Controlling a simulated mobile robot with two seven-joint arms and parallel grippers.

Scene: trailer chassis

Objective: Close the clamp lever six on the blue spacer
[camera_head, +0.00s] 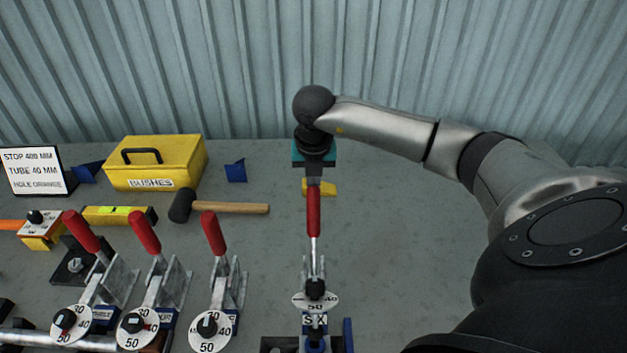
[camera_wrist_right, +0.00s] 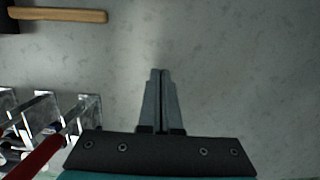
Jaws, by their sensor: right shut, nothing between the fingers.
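My left gripper is out of view.
Three more clamps with raised red levers (camera_head: 213,233) stand to the left. A mallet (camera_head: 230,207), a yellow bushes box (camera_head: 155,163), a level (camera_head: 118,215) and a sign (camera_head: 33,171) lie or stand behind them. A yellow piece (camera_head: 322,188) lies near my right gripper.

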